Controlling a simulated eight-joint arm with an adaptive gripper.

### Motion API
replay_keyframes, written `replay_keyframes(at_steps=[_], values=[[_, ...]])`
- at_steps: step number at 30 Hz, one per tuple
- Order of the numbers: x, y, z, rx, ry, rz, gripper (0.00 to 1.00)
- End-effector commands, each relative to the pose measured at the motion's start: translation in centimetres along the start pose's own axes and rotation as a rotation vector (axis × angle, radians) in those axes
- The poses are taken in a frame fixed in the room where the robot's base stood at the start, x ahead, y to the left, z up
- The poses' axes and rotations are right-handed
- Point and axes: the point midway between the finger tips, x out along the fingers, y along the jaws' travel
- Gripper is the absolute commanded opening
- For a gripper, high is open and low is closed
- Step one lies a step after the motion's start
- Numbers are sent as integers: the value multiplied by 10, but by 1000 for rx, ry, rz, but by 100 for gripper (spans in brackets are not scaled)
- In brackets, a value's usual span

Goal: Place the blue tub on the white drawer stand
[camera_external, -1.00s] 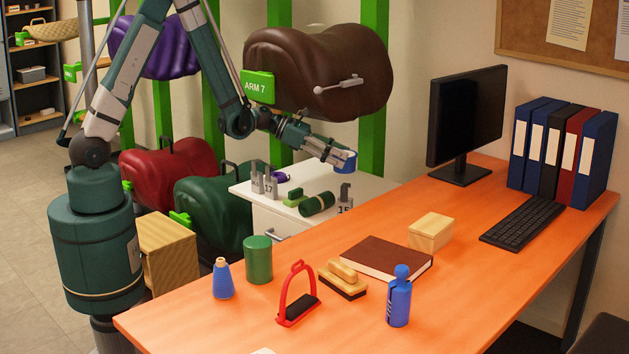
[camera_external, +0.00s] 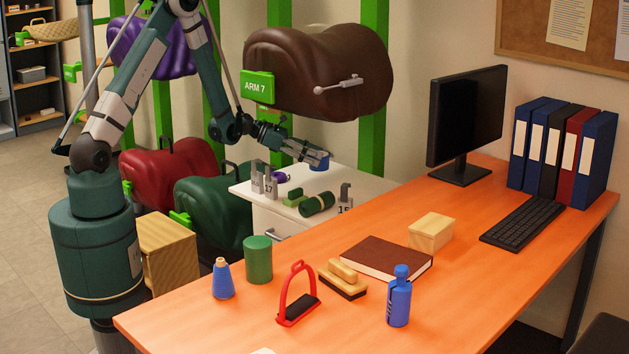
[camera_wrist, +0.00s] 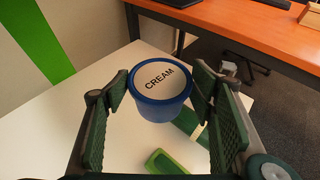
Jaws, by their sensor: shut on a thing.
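The blue tub (camera_wrist: 160,107) has a white lid marked "CREAM" and sits upright between the two green finger pads of my gripper (camera_wrist: 159,86) in the wrist view. The gripper is shut on it. In the external view only part of the tub (camera_external: 320,166) shows under my gripper (camera_external: 318,158). It is over the back part of the white drawer stand (camera_external: 345,182). I cannot tell whether its base touches the top.
A brown saddle (camera_external: 318,72) hangs behind. The orange desk (camera_external: 460,230) stands at the right.

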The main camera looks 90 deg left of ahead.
Motion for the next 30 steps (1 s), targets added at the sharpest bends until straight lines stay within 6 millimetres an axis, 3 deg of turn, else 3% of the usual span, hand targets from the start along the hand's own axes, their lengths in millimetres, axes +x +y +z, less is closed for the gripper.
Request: replay_keyframes(at_steps=[3, 15, 21, 30], values=[[-8, 43, -15, -8, 0, 18, 36], [-53, 173, -56, -27, -1, 63, 36], [-76, 214, -70, -31, 0, 73, 36], [-88, 231, -77, -33, -1, 77, 36]])
